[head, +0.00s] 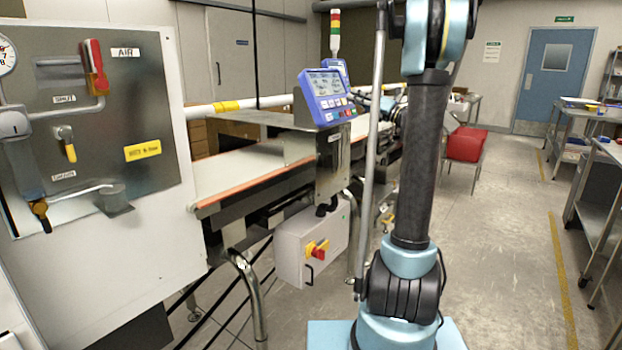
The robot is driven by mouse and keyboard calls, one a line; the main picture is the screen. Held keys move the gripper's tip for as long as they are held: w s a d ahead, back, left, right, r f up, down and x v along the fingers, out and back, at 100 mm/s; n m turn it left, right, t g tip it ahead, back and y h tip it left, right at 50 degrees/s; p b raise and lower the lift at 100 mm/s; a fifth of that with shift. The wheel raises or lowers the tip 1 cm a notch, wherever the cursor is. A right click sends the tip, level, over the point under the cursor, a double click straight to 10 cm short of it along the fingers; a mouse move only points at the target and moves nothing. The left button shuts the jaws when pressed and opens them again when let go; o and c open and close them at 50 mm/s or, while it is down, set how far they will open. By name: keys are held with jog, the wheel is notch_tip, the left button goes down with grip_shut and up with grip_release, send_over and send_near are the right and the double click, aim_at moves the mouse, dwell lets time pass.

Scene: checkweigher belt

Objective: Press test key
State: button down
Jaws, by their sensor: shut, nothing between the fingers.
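A blue control terminal (325,96) with a lit screen stands tilted on a steel post over the checkweigher belt, left of my arm. Small coloured keys show in rows below and beside its screen. Their labels are too small to read, so I cannot tell which is the test key. The belt (238,172) runs below and to the left of the terminal, with orange edging. My arm rises in the right middle of the view, and its upper end leaves the top edge. My gripper is not in view.
A grey box (312,245) with a red and yellow switch hangs under the terminal. A steel air panel (95,130) fills the left. A red bin (465,144) stands behind my arm. Steel tables (600,150) line the right, with clear floor between.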

jog(key=shift+a, duration=0.1)
dwell(0.5)
jog(key=shift+w+a+f, duration=0.15)
jog(key=shift+w+a, duration=0.1)
jog(key=shift+w+a+f, duration=0.15)
jog(key=shift+a, duration=0.1)
dwell(0.8)
jog(key=shift+d, duration=0.15)
jog(key=shift+s+d+r, duration=0.35)
jog(key=shift+s+d, duration=0.05)
jog(key=shift+d, duration=0.05)
dwell(0.3)
jog(key=s+d+r, duration=0.2)
jog(key=s+d, duration=0.1)
jog(key=d, duration=0.1)
jog(key=shift+d+r, duration=0.15)
jog(key=shift+r, duration=0.2)
jog(key=shift+s, duration=0.1)
dwell(0.3)
